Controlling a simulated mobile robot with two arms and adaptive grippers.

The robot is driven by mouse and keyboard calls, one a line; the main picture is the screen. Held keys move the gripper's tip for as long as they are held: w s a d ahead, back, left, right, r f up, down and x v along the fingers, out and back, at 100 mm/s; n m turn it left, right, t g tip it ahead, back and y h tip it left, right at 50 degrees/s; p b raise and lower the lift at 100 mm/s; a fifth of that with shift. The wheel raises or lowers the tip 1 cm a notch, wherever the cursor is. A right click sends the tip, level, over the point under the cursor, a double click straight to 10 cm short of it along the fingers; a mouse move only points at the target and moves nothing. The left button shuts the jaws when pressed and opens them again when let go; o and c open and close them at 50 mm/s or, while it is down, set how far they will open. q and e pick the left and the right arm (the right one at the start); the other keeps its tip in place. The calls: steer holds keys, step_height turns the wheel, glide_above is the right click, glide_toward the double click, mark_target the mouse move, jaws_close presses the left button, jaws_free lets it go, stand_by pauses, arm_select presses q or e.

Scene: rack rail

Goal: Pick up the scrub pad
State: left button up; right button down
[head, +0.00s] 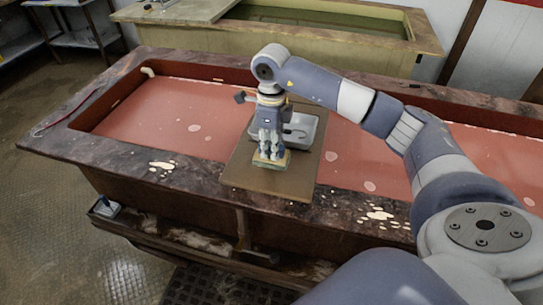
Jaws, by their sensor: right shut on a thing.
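The scrub pad (270,163) is a small, pale yellow and greenish block at the near part of a brown board (247,185). My right gripper (270,153) points straight down from above and is shut on the pad. The fingers cover part of the pad. I cannot tell whether the pad touches the board or is slightly above it. My left gripper is not in view.
A grey metal tray (311,131) stands on the board, just behind and right of my right gripper. The board lies across a long vat (110,148) of reddish liquid with a dark, stained rim. A second vat (177,15) stands behind.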

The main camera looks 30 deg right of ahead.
steer(key=s+a+r+b, duration=0.2)
steer(key=s+a+b, duration=0.2)
steer(key=s+a, duration=0.7)
steer(key=shift+s, duration=0.45)
steer(key=c, duration=2)
jaws_free()
steer(key=shift+f, duration=0.1)
steer(key=c, duration=0.4)
